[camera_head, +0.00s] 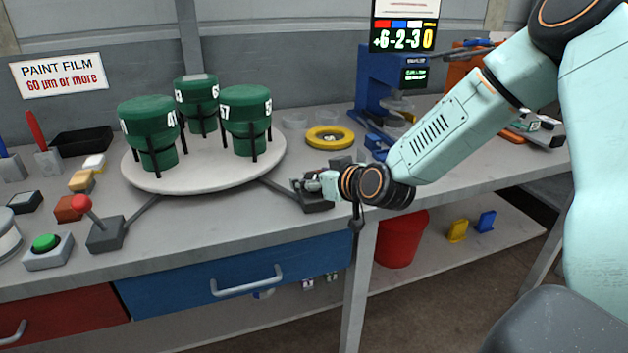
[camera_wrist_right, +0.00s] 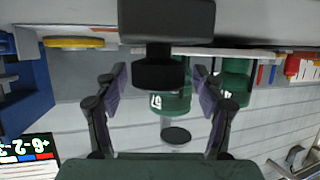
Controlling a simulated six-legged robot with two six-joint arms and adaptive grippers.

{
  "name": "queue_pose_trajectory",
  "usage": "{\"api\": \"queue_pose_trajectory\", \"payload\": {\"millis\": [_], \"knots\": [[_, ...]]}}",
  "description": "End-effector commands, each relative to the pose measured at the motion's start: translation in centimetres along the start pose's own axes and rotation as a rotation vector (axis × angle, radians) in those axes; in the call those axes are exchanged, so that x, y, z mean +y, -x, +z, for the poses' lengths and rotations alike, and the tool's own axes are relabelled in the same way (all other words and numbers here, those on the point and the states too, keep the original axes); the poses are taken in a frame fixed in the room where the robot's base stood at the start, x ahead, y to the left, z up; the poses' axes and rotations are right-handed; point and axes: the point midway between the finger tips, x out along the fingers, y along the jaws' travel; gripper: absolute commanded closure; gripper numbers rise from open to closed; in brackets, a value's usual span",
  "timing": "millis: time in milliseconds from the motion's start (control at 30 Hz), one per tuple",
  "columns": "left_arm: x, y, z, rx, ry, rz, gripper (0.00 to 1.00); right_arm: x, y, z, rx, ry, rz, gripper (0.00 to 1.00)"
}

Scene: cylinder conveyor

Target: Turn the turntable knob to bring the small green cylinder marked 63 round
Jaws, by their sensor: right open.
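The round pale turntable (camera_head: 200,178) carries three green cylinders in black holders. The back cylinder (camera_head: 197,105) has a label ending in 3, not fully readable; the left one (camera_head: 148,120) reads 41 on one side. The right one (camera_head: 246,108) reads 57 and also shows upside down in the right wrist view (camera_wrist_right: 172,100). The dark knob unit (camera_head: 315,200) stands at the bench's front edge, right of the turntable. My right gripper (camera_head: 318,183) is at it. In the wrist view, its open fingers are either side of the black knob (camera_wrist_right: 165,73), with gaps. My left gripper is out of view.
A joystick box (camera_head: 105,232) and a green button box (camera_head: 47,247) stand at the front left. A yellow ring (camera_head: 330,137) and a blue device (camera_head: 385,85) are behind my right gripper. A red bin (camera_head: 402,238) sits below the bench.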

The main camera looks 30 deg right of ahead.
Motion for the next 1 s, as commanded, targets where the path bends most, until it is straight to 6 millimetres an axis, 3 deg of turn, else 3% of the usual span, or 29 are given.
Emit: {"api": "queue_pose_trajectory", "payload": {"millis": [167, 800, 1000], "knots": [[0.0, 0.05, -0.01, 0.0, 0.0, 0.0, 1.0, 0.01, 0.01, -0.02, 0.0, 0.0, 0.0, 0.31], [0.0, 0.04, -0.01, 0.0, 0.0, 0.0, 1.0, 0.0, 0.03, 0.03, -0.001, 0.0, 0.0, 0.85], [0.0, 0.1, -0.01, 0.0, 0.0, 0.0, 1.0, -0.07, 0.03, 0.06, -0.003, -0.002, 0.008, 0.85]]}}
